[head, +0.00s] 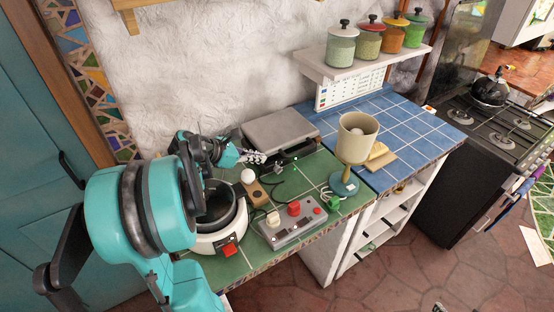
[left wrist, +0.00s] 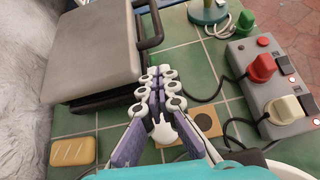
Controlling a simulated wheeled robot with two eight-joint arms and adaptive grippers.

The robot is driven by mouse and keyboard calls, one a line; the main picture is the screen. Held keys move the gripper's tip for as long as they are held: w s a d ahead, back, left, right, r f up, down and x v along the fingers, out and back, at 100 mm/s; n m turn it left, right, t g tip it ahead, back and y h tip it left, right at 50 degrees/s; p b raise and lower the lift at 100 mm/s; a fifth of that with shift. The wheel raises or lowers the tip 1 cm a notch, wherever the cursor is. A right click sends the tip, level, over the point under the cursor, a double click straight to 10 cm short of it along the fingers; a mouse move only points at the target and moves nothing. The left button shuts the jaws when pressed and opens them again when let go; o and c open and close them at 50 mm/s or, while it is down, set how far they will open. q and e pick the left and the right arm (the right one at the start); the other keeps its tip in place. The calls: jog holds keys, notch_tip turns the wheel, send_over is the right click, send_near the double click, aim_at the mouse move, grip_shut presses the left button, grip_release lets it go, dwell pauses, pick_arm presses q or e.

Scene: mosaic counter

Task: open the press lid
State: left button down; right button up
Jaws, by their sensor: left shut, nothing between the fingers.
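The press (head: 280,134) stands at the back of the green tiled counter, against the white wall. Its flat grey lid (left wrist: 95,45) looks down over the black base. A dark bar handle (left wrist: 152,28) runs along the lid's edge in the left wrist view. My left gripper (head: 260,158) is shut and empty, close to the front of the press. In the left wrist view its closed fingertips (left wrist: 158,72) lie just below the handle, apart from it as far as I can tell. My right gripper is not in view.
A grey switch box (head: 292,229) with red and cream knobs, a white cooker (head: 215,240) and a beige-shaded lamp (head: 357,140) crowd the counter. A yellow sponge-like block (left wrist: 74,151) lies beside the press. Jars stand on a shelf (head: 355,67) above. Black cables cross the tiles.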

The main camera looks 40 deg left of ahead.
pick_arm(q)
jog(key=shift+n, duration=0.5)
jog(key=b+x, duration=0.1)
jog(key=x, duration=0.2)
jog(key=b+x, duration=0.1)
jog(key=x, duration=0.2)
jog(key=a+b+x, duration=0.1)
jog(key=x, duration=0.2)
jog(key=shift+w+d+f, duration=0.15)
jog(key=shift+w+f, duration=0.05)
jog(key=shift+w, duration=0.2)
jog(key=shift+r, duration=0.1)
